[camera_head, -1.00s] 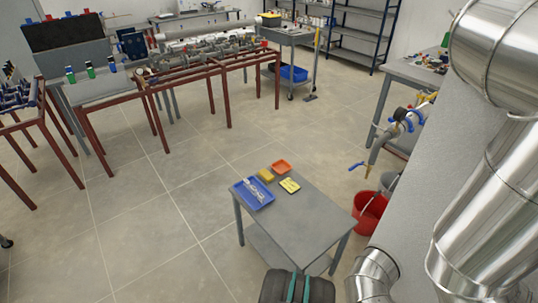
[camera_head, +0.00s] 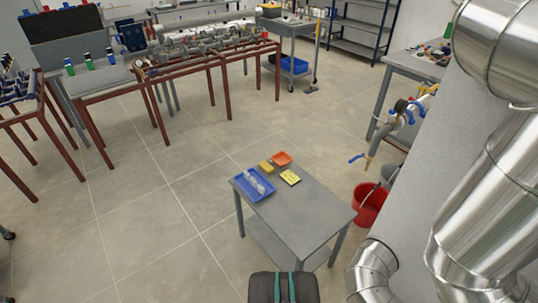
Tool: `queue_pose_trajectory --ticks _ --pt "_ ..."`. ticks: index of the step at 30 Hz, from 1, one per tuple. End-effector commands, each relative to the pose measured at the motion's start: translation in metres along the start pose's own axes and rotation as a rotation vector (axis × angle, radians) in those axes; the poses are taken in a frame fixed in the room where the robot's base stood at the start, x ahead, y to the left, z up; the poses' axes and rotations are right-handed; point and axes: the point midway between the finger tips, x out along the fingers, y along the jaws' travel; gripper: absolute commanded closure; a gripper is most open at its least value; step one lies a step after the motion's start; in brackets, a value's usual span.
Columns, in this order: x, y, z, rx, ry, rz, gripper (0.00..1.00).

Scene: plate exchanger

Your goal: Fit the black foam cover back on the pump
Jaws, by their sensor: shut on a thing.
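A black padded piece with two teal stripes (camera_head: 283,288), which looks like the foam cover, shows at the bottom edge, cut off by the frame. It is in front of the near side of the small grey table (camera_head: 300,215). My gripper is not visible, so its hold on the piece cannot be seen. A pipe fitting with blue flanges and a black part (camera_head: 402,108) sticks out beside the grey wall at the right. I cannot tell whether it is the pump.
The small table bears a blue tray (camera_head: 242,190) with clear items, a yellow block (camera_head: 265,167), an orange tray (camera_head: 281,158) and a yellow pad (camera_head: 290,177). A red bucket (camera_head: 369,204) stands to its right. Silver ducts (camera_head: 490,195) fill the right.

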Motion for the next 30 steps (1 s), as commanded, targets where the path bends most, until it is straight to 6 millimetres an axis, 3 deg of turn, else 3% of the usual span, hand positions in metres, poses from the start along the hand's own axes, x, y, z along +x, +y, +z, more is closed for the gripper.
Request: queue_pose_trajectory --ticks 6,12,30 --pt "0.000 -0.034 -0.001 0.002 0.001 0.003 1.00" --pt "0.001 -0.052 -0.002 0.001 0.001 0.000 1.00" --pt "0.001 -0.055 -0.003 0.000 0.000 -0.001 1.00"
